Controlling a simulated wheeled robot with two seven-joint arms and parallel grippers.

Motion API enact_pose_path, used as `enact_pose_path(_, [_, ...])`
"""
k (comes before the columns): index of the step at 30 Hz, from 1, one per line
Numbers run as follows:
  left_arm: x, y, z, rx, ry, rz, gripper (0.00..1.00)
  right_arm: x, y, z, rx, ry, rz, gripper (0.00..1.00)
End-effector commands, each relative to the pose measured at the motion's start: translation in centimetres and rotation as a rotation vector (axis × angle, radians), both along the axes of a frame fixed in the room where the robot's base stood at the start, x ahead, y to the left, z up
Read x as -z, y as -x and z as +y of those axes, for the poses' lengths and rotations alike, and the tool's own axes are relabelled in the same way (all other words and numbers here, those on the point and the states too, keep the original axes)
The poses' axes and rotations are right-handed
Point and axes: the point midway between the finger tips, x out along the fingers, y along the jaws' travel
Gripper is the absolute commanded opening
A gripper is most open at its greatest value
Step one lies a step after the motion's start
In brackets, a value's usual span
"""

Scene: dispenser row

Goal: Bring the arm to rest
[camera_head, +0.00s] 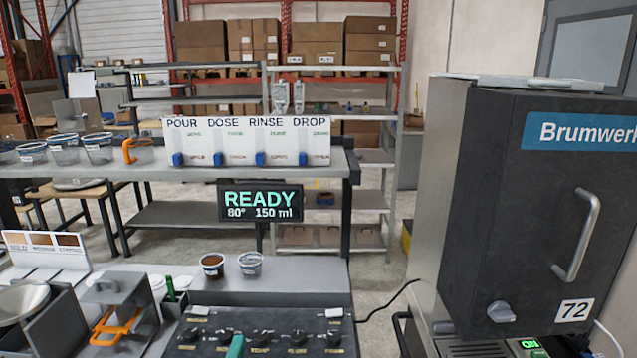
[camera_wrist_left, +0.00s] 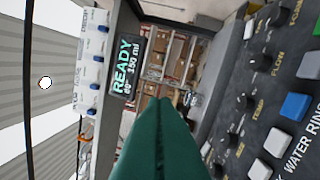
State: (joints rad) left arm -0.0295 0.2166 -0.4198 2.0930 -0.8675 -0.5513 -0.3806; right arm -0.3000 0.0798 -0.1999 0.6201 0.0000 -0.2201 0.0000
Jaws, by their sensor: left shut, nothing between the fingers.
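My left gripper (camera_head: 236,346) shows only as a green fingertip at the bottom edge of the head view, in front of the dark control panel (camera_head: 262,328) with its knobs. In the left wrist view its two green fingers (camera_wrist_left: 160,110) are pressed together with nothing between them. In that view the panel (camera_wrist_left: 262,110) with knobs and buttons lies to the right of the fingers, apart from them as far as I can tell. The rest of my left arm is out of the head view. My right gripper is in neither view.
A display reading READY (camera_head: 260,203) hangs under the shelf with the labelled dispensers (camera_head: 246,142). A cup of brown contents (camera_head: 212,265) and a clear cup (camera_head: 250,264) stand behind the panel. A large dark machine (camera_head: 530,200) fills the right. An orange-handled box (camera_head: 118,318) is left.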

Motion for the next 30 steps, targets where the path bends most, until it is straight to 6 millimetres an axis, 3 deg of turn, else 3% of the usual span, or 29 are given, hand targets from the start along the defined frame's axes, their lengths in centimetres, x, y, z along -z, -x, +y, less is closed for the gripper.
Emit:
enact_pose_path(1, [2.9,1.8,2.3,-0.08,0.156,0.138,0.0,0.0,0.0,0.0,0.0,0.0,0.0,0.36])
enact_pose_path(3, [6.7,4.5,4.8,-0.189,0.356,0.323,0.0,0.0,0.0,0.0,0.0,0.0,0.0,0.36])
enact_pose_path(6, [11.1,9.0,6.6,-0.321,0.576,0.55,0.0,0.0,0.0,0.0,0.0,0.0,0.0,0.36])
enact_pose_path(9, [14.0,13.0,7.3,-0.42,0.722,0.723,0.0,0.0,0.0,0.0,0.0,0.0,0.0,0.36])
enact_pose_path(15, [17.2,20.0,7.2,-0.569,0.909,0.991,0.0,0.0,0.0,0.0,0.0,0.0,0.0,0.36])
enact_pose_path(21, [18.3,26.4,6.6,-0.692,1.031,1.216,0.0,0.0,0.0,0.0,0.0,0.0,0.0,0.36])
enact_pose_path(22, [18.6,27.0,6.4,-0.707,1.042,1.243,0.0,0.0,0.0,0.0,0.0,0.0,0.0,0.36])
enact_pose_path(30, [26.0,25.1,6.2,-0.714,1.022,1.256,0.0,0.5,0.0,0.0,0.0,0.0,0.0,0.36])
